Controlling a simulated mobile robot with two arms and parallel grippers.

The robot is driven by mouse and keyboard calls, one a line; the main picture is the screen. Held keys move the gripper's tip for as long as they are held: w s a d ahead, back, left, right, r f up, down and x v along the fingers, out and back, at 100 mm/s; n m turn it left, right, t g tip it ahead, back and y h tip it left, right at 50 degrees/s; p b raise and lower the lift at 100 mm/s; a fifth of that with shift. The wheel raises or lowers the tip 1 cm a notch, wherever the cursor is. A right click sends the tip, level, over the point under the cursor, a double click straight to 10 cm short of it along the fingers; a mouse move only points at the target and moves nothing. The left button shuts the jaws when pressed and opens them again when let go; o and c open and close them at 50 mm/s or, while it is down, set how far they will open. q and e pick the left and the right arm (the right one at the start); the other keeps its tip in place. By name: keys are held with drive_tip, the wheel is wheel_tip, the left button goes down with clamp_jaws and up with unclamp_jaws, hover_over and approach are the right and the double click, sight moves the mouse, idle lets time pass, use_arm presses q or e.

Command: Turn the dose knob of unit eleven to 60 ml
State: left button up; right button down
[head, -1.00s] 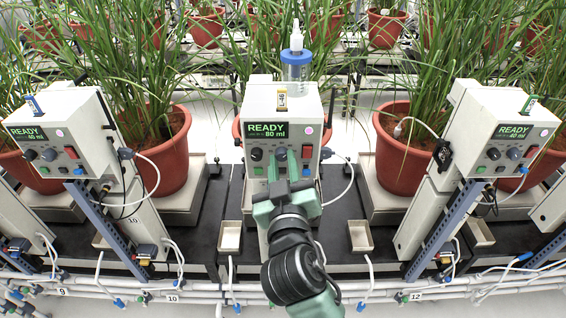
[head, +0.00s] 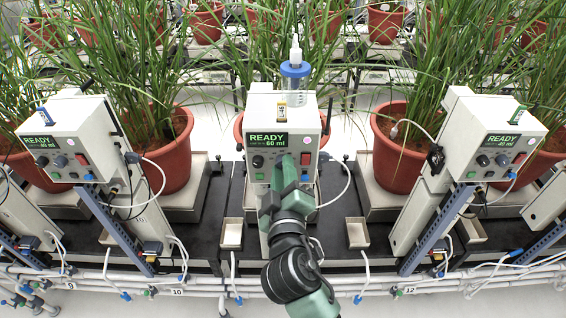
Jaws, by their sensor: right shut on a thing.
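The middle dosing unit (head: 283,110) stands between the units near labels 10 and 12; its own number is not readable. Its green display (head: 268,141) reads READY and 60 ml. A dark knob (head: 258,161) shows at the left of its front panel, and a red switch (head: 305,159) at the right. My right gripper (head: 286,164) reaches up from below and is shut on the dose knob between these two. The jaws hide the knob almost wholly. My left gripper is not in view.
A left unit (head: 70,135) and a right unit (head: 495,130) flank the middle one. Potted plants in red pots (head: 397,155) stand behind. A hose (head: 346,180) loops at the middle unit's right side. Small trays (head: 232,233) and white pipes (head: 380,284) lie low in front.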

drive_tip(key=shift+n+p, duration=0.75)
drive_tip(key=shift+n, duration=0.35)
drive_tip(key=c, duration=1.2)
unclamp_jaws()
drive_tip(key=s+b, duration=0.2)
drive_tip(key=s, duration=0.5)
drive_tip(key=shift+s+r+b, duration=0.15)
drive_tip(key=shift+s+b, duration=0.2)
drive_tip(key=shift+b, duration=0.05)
drive_tip(key=shift+d, duration=0.1)
